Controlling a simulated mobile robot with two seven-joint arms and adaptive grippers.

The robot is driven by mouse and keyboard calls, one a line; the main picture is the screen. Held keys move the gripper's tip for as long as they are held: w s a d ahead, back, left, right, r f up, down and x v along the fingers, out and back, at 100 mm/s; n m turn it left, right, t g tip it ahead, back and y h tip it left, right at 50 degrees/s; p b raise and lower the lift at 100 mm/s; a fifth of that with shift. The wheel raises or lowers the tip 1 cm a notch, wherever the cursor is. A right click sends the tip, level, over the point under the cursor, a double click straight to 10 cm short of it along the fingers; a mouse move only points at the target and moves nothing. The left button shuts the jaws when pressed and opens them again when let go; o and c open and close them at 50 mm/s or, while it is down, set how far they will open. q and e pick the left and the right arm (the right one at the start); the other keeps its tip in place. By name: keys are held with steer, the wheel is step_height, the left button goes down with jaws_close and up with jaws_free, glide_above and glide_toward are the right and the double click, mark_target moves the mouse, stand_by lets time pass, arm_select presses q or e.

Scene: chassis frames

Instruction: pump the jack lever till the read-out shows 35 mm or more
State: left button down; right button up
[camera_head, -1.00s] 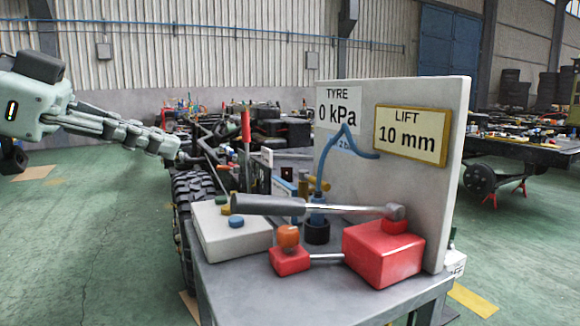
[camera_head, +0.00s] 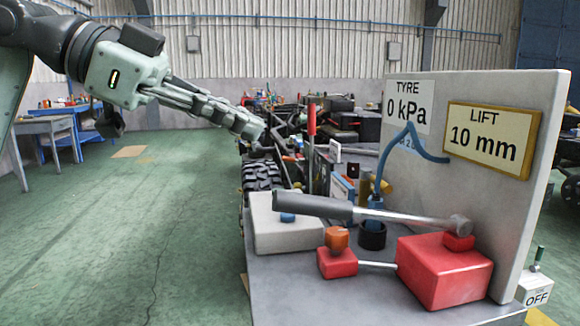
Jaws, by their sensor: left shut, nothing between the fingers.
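The jack's red body (camera_head: 445,270) sits on the grey bench top (camera_head: 290,300). Its lever (camera_head: 320,206) has a dark grip at the left and a metal rod running right to a pivot on the red body; it lies close to level. The LIFT read-out (camera_head: 490,140) shows 10 mm on the upright white panel (camera_head: 545,110). My left gripper (camera_head: 252,128) is shut and empty, in the air above and left of the lever grip, apart from it. My right gripper is not in view.
A red block with an orange knob (camera_head: 337,240) joins the jack by a thin rod. A white box with a blue button (camera_head: 268,232) stands behind the grip. A red upright handle (camera_head: 312,120) rises behind the bench. An OFF-marked box (camera_head: 535,289) stands at the lower right.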

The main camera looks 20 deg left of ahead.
arm_select(q)
steer(key=p, duration=0.1)
glide_above(302, 198)
steer(key=d, duration=0.1)
step_height(302, 198, down, 4)
steer(key=shift+f, duration=0.95)
steer(key=shift+a+f+b, duration=0.2)
steer(key=shift+f+b, duration=0.05)
steer(key=shift+f, duration=0.2)
steer(key=shift+a+f+b, duration=0.2)
steer(key=shift+f+b, duration=0.05)
steer(key=shift+f, duration=0.2)
steer(key=shift+a+f, duration=0.1)
steer(key=shift+f, duration=0.2)
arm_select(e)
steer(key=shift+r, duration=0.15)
